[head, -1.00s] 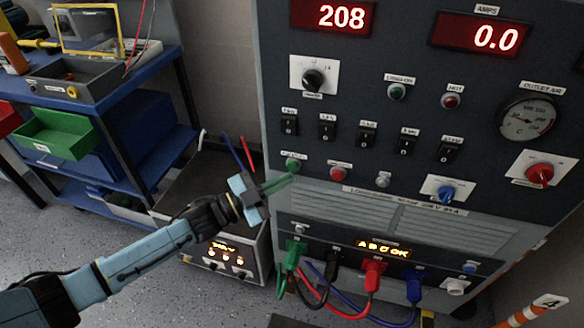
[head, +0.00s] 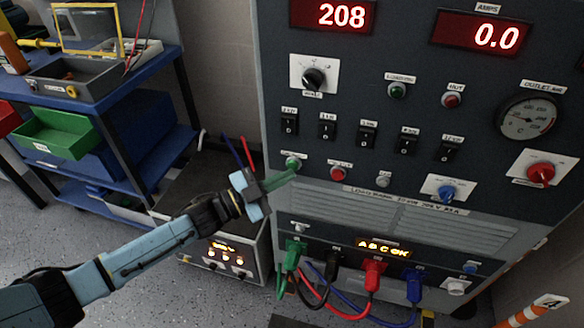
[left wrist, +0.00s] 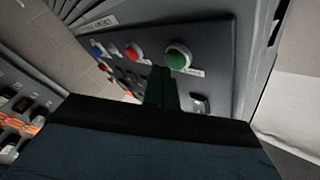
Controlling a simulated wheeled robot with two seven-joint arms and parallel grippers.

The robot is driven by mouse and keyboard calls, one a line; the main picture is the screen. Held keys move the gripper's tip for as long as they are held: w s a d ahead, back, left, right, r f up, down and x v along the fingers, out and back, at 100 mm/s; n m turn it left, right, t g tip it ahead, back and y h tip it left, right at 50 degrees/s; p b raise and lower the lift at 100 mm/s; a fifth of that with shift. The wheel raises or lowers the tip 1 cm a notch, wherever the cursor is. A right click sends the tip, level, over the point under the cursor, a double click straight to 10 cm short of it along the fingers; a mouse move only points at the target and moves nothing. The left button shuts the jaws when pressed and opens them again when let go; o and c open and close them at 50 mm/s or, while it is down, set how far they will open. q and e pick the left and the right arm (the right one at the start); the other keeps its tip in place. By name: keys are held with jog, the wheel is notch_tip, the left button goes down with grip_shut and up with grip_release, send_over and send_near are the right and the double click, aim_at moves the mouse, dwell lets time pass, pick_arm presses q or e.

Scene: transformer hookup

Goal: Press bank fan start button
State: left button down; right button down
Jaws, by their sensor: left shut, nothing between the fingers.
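The green start button (head: 293,162) sits at the lower left of the dark load bank panel (head: 375,215), left of a red button (head: 338,173). My left gripper (head: 290,172) is shut and empty, its green fingertips just below the green button. I cannot tell whether they touch it. In the left wrist view the green button (left wrist: 178,57) shows just beyond the fingers (left wrist: 162,85), slightly to their right, with the red button (left wrist: 132,52) to its left. My right gripper is out of view.
Displays read 208 (head: 333,15) and 0.0 (head: 482,34). A row of black switches (head: 367,134) lies above the buttons. Coloured cables (head: 372,275) plug in below. A small lit box (head: 225,255) stands on the floor, and a blue shelf (head: 150,140) is at left.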

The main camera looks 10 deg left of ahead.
pick_arm(q)
jog(key=shift+w, duration=0.4)
dwell(0.6)
jog(key=shift+s+p, duration=0.45)
jog(key=shift+s, duration=0.45)
jog(key=s+p, duration=0.3)
jog(key=s, duration=0.3)
jog(key=shift+a, duration=0.15)
jog(key=shift+f, duration=0.1)
dwell(0.6)
